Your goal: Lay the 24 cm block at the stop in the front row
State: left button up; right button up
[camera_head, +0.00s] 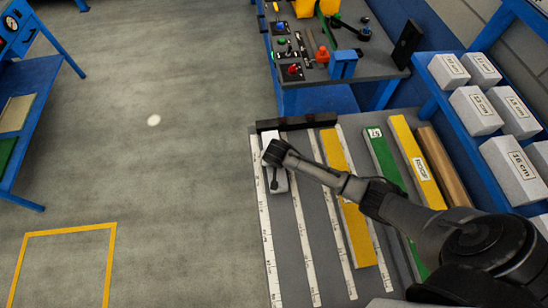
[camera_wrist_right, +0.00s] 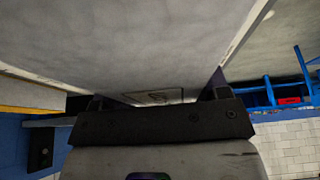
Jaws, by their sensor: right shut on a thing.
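A white block (camera_head: 280,182) is in the leftmost row of the ruled table, close to the dark stop bar (camera_head: 296,122) at the table's far end. My right gripper (camera_head: 272,172) is over it and shut on it. The arm covers part of the block, and I cannot read its length label. In the right wrist view the block's pale face (camera_wrist_right: 140,45) fills much of the picture above the gripper (camera_wrist_right: 160,98). I cannot tell whether the block touches the table or the stop. My left gripper is not in view.
White ruler strips (camera_head: 267,220) divide the table. A yellow strip (camera_head: 350,215), a green strip (camera_head: 384,160), a yellow "ROOF" strip (camera_head: 415,160) and a brown bar (camera_head: 443,168) lie to the right. Labelled white blocks (camera_head: 515,170) stand on a blue rack. Open floor lies left.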

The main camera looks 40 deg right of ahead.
jog(key=o, duration=1)
jog(key=shift+r, duration=0.1)
jog(key=shift+r, duration=0.25)
jog(key=p+v, duration=0.3)
jog(key=v, duration=1)
jog(key=shift+s, duration=0.2)
jog(key=shift+a, duration=0.1)
